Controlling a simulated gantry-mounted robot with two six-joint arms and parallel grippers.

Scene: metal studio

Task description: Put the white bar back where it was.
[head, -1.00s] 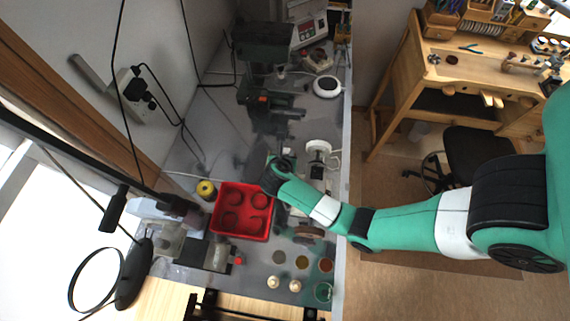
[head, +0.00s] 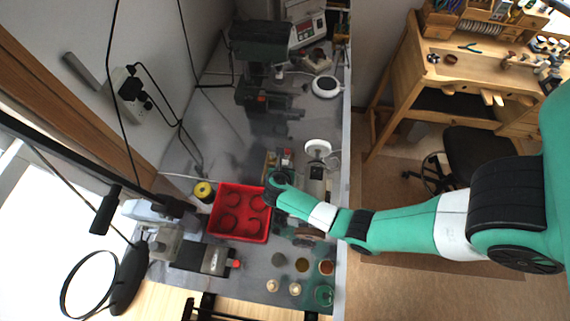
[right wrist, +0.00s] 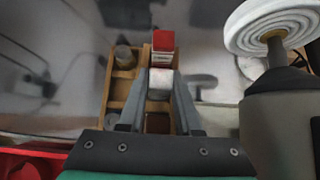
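The white bar (right wrist: 160,83) sits between the two fingertips of my right gripper (right wrist: 160,90) in the right wrist view, and both fingers appear to press its sides. Past it is a wooden tray (right wrist: 118,92) with compartments, holding a red-topped block (right wrist: 163,42) and a small grey round piece (right wrist: 124,56). In the head view my right gripper (head: 273,184) is beside the red bin's right edge, in front of the wooden tray (head: 269,162). The bar is hidden there. Whether the bar touches the tray cannot be told. My left gripper is not in view.
The red bin (head: 240,238) with round recesses lies left of my right gripper. A machine with a white round wheel (right wrist: 268,25) stands close on the right. A yellow spool (head: 203,190) is left of the bin.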

